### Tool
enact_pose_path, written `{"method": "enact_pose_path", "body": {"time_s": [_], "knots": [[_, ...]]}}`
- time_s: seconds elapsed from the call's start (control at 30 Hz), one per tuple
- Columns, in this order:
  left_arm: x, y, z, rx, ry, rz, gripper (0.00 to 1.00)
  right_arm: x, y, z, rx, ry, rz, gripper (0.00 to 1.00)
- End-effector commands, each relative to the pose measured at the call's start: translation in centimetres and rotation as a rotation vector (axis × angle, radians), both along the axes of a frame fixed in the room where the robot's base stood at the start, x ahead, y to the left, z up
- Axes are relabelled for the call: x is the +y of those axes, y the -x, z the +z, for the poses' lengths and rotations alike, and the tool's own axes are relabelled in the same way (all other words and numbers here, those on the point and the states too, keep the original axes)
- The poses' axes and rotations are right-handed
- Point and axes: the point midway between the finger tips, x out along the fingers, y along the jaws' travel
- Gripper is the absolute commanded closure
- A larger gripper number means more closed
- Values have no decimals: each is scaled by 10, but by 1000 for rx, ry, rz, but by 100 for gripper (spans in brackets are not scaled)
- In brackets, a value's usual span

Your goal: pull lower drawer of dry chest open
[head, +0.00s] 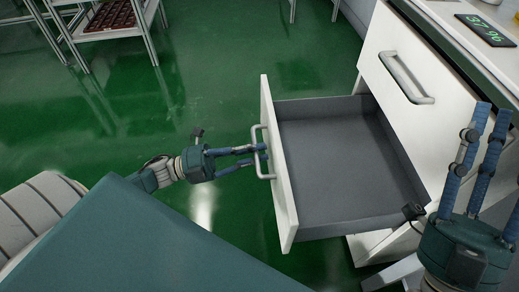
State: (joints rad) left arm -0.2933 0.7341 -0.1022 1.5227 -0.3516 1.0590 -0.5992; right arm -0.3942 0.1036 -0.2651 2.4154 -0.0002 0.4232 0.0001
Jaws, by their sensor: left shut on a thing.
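The white dry chest (431,120) stands at the right in the head view. Its lower drawer (330,160) is pulled well out and shows a bare grey inside. My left gripper (262,152) is at the drawer's outer face, with its fingers shut on the drawer handle (258,136). My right gripper (488,125) is at the right edge, beside the chest front, with its fingers pointing up and spread apart. It holds nothing that I can see. The upper drawer is closed, and its handle (404,80) is free.
A scale with a green digital display (487,30) sits on the chest top. A rack (92,35) with a brown tray (112,17) stands at the back left. The green floor (215,75) between the rack and the drawer is clear.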

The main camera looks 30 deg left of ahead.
Motion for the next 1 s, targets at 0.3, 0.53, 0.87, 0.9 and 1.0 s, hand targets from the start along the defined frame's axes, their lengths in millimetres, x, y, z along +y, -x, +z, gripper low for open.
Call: {"method": "enact_pose_path", "body": {"time_s": [0.3,0.53,0.87,0.9,1.0], "knots": [[0,-1,1,-2,1,1,68,0,0,0,-1,0,0,60],[2,1,0,0,0,1,68,0,0,0,-1,0,1,60],[47,32,-12,4,-2,4,68,0,0,0,-1,0,0,60],[53,38,-14,4,-2,3,68,0,0,0,-1,0,0,60],[69,49,-17,2,-1,3,68,0,0,0,-1,0,0,60]]}}
